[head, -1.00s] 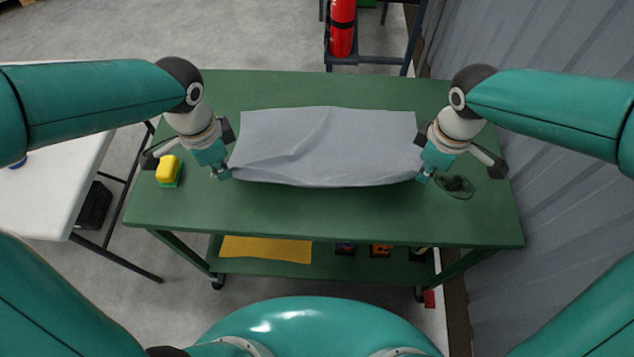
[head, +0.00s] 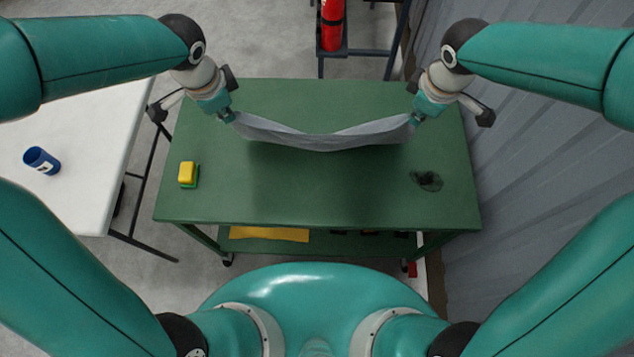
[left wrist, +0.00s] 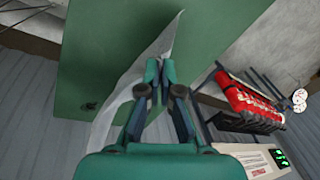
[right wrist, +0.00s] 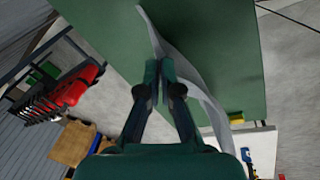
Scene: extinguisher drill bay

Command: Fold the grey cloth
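The grey cloth (head: 325,138) hangs between my two grippers above the far part of the green table, sagging in the middle. My left gripper (head: 228,117) is shut on its left end, and my right gripper (head: 414,121) is shut on its right end. In the left wrist view the fingers (left wrist: 160,75) pinch the cloth (left wrist: 112,105), which runs away as a thin pale band. In the right wrist view the fingers (right wrist: 159,75) close on the cloth (right wrist: 196,75) edge. The cloth's underside and lower edge are largely hidden.
On the green table (head: 300,195) are a yellow and green sponge (head: 188,174) at left and a dark patch (head: 427,180) at right. A white table (head: 85,120) with a blue cup (head: 41,160) stands left. A corrugated wall (head: 530,150) is right. The table's near middle is clear.

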